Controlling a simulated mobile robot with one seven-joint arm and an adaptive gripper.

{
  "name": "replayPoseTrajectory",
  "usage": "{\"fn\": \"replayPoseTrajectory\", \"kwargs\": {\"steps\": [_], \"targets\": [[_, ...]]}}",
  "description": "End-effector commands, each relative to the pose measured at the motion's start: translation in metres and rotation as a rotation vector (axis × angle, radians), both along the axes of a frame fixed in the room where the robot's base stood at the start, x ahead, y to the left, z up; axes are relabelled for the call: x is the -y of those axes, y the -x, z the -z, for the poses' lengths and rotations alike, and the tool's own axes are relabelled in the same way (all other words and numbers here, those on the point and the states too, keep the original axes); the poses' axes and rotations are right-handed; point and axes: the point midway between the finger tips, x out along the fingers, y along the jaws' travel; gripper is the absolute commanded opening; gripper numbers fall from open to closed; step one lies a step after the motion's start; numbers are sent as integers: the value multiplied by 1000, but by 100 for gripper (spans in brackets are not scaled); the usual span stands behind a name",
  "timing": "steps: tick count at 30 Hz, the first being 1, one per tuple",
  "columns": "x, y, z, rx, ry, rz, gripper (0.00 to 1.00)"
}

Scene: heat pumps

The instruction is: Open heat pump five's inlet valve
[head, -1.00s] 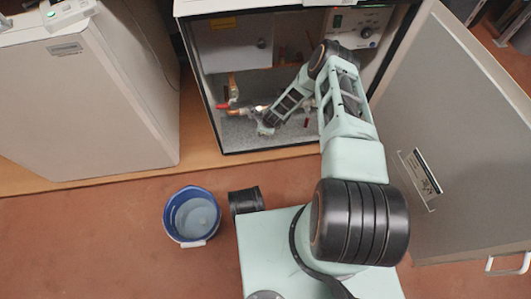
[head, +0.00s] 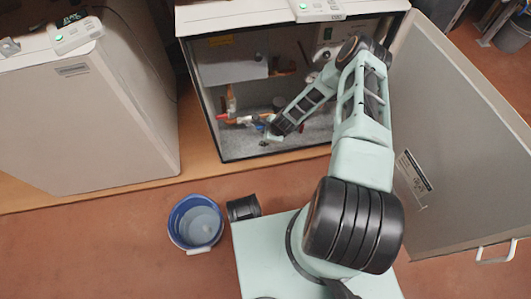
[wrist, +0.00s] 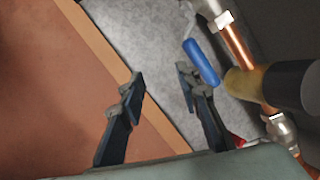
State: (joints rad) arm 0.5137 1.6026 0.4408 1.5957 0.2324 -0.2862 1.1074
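The open heat pump cabinet (head: 206,100) stands in front of me, with pipes and valves low inside. In the wrist view a blue lever handle (wrist: 201,62) sits beside a copper pipe (wrist: 237,45). A red handle (head: 225,117) shows at the left of the pipework; a bit of red (wrist: 236,142) also shows near the right finger in the wrist view. My gripper (wrist: 160,86) is open and empty, low inside the cabinet (head: 270,137). The blue handle is just beyond the right fingertip, outside the gap; whether they touch I cannot tell. No number five is readable.
The cabinet door (head: 455,150) stands open at the right. A second closed unit (head: 80,120) is at the left. A blue bucket (head: 196,222) and a small black cylinder (head: 243,207) are on the floor in front. A dark cylinder with a brass end (wrist: 280,86) lies right of the blue handle.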

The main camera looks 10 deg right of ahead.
Motion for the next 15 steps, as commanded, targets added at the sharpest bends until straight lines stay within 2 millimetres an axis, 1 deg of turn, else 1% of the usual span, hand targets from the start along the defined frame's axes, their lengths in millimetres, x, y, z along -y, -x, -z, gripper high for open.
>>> {"fn": "replayPoseTrajectory", "kwargs": {"steps": [1, 6, 15], "targets": [[-5, 6, 8, -7, 27, -61, 31], [-10, 22, 25, -22, 121, -261, 31], [-12, 44, 47, -45, 279, -614, 31]]}}
